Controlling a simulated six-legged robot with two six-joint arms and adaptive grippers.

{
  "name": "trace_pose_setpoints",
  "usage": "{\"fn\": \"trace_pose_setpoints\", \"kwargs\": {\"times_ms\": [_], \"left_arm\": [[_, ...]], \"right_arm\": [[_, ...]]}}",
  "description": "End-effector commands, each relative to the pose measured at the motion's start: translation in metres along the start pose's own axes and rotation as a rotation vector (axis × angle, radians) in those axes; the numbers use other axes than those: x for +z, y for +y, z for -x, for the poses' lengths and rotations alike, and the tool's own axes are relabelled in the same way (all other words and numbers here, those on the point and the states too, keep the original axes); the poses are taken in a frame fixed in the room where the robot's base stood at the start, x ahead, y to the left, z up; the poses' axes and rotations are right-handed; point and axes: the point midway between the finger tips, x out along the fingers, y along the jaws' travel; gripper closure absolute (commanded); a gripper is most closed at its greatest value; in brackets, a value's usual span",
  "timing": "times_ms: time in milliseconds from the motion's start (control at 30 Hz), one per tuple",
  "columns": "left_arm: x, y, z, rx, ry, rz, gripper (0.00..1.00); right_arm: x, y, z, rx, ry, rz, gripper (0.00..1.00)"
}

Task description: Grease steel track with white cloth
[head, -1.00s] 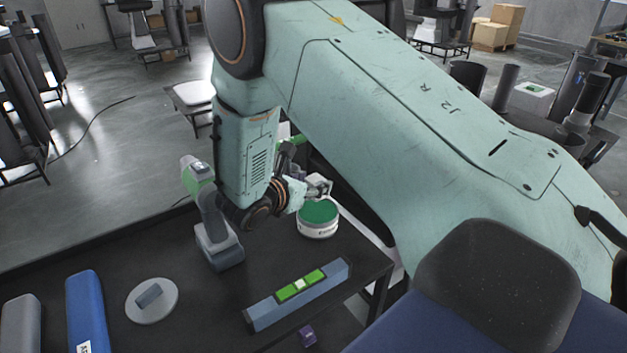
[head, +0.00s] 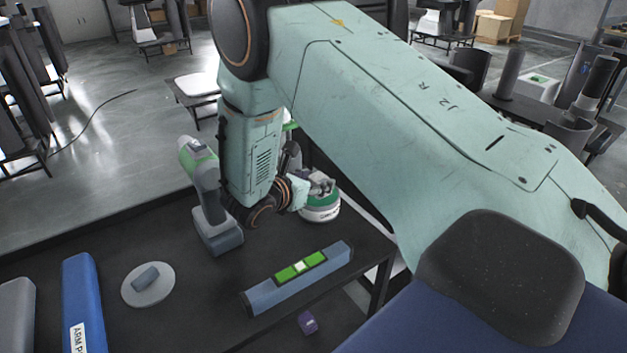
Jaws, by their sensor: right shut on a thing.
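My right gripper (head: 322,188) reaches down from my large pale-green arm and is right over a round white tub (head: 321,214) with a green top. It is shut on a small pale thing that looks like the white cloth, mostly hidden by the fingers. Whether the cloth touches the green top cannot be told. The gripper covers much of the tub's top. I cannot make out a steel track in this view. My left gripper is not in view.
On the dark table stand a cordless drill (head: 209,200), a spirit level (head: 299,277), a grey disc (head: 148,285) with a block on it and a blue roll (head: 83,305). A purple block (head: 308,322) lies lower, beyond the table's edge.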

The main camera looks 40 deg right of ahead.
Motion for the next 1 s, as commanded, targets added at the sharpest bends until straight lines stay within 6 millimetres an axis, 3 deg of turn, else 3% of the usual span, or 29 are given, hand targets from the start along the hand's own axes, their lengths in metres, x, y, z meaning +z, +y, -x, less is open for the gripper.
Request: {"fn": "trace_pose_setpoints", "kwargs": {"times_ms": [1000], "left_arm": [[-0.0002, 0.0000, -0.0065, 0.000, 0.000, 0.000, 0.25]], "right_arm": [[-0.0078, 0.0001, -0.0030, 0.000, 0.000, 0.000, 0.71]]}}
